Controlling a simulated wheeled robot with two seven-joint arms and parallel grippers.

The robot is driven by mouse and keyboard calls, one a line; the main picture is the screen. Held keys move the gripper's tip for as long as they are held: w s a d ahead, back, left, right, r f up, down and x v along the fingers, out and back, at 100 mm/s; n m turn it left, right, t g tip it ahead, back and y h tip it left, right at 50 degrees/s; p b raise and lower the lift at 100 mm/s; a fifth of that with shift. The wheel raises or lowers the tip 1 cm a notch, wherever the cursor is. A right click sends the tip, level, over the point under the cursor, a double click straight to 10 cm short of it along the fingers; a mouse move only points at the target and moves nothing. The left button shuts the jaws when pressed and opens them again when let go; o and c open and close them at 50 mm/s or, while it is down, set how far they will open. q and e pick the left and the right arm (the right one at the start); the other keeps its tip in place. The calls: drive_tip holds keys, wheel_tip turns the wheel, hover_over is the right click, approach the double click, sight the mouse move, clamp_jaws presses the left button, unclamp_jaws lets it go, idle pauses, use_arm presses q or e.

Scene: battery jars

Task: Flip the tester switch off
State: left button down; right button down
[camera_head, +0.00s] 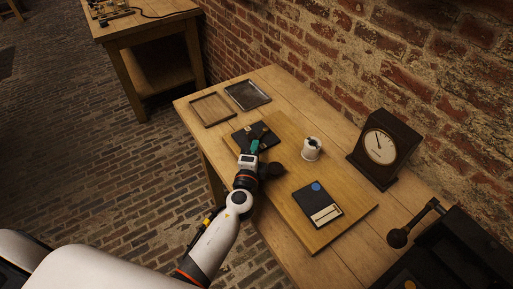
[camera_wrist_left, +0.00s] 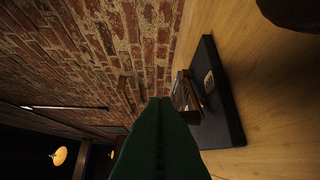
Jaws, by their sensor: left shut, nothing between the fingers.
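A flat black block with a switch-like brown fitting on top, likely the tester switch (camera_head: 239,140), lies on the wooden board near its far left end. In the left wrist view the black block (camera_wrist_left: 222,110) is on the right, with its brown and metal fitting (camera_wrist_left: 186,93) beside the fingertips. My left gripper (camera_head: 255,146) is shut and empty, its green fingers over the near side of the block. The shut fingers (camera_wrist_left: 160,101) fill the lower middle of the wrist view. I cannot tell whether they touch the fitting or how the switch is set. My right gripper is out of view.
A white jar (camera_head: 311,150), a dark round object (camera_head: 276,169) and a black panel with a blue disc (camera_head: 307,198) are on the board (camera_head: 340,229). A dial in a dark case (camera_head: 372,165) stands by the brick wall. Two shallow trays (camera_head: 212,109) lie at the far left.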

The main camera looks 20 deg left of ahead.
use_arm(q)
drive_tip(key=shift+a, duration=0.2)
drive_tip(key=shift+a+m+h, duration=1)
drive_tip(key=shift+m+h, duration=0.1)
drive_tip(key=shift+h, duration=0.5)
drive_tip(key=a+m+h+b, duration=0.1)
drive_tip(key=h, duration=0.1)
drive_tip(key=w+a+m+g+h+b, duration=0.1)
drive_tip(key=a+m+h, duration=0.1)
drive_tip(key=h, duration=0.1)
drive_tip(key=w+a+m+h+b, duration=0.1)
drive_tip(key=a+m+h, duration=0.1)
drive_tip(key=shift+w+f+g, duration=0.1)
drive_tip(key=shift+f+g, duration=0.05)
drive_tip(key=shift+g, duration=0.15)
drive_tip(key=shift+w+a+m+g+h+b, duration=0.6)
drive_tip(key=shift+m+h+b, duration=0.1)
drive_tip(key=shift+h, duration=0.5)
drive_tip(key=shift+w+a, duration=0.3)
